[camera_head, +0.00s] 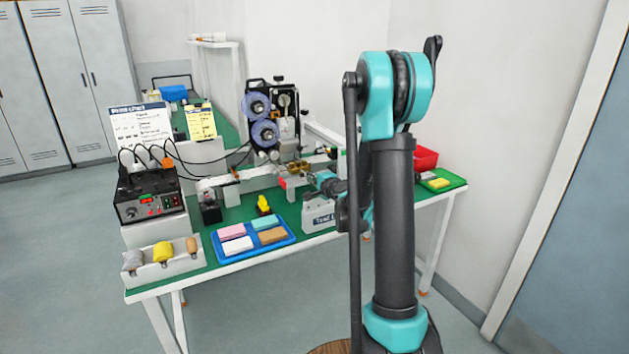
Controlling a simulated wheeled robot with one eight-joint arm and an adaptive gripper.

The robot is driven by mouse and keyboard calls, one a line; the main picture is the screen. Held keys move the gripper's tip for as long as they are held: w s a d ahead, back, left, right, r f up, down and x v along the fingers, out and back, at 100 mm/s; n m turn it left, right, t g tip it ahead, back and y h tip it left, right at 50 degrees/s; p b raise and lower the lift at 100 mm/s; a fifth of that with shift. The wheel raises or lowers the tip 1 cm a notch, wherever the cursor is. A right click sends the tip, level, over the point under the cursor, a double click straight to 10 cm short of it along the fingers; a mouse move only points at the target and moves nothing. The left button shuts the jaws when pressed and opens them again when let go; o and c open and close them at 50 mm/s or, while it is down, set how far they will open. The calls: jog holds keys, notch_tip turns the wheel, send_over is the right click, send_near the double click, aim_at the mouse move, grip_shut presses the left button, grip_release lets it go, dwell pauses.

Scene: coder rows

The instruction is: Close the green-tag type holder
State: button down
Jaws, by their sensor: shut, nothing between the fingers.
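The coder machine (283,112), black with two purple-blue reels, stands at the back of the green-topped bench. Low on its front are brass-coloured parts (298,167) and a small red piece (283,183). A small green patch (343,153) shows just left of my upper arm; I cannot tell whether it is the green tag. My gripper (312,178) is shut and empty, just right of the red piece and in front of the brass parts. Whether it touches anything is too small to tell.
A blue tray (217,246) of coloured blocks lies at the bench front. A black control box (150,197) with cables and a white bin (176,268) stand left. A white labelled box (320,222) sits below my gripper. A red bin (425,158) and green tray (455,179) are right.

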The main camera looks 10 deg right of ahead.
aim_at(301, 170)
jog(key=shift+w, duration=0.15)
jog(key=x, duration=0.4)
jog(key=shift+a+r, duration=0.1)
jog(key=shift+r, duration=0.25)
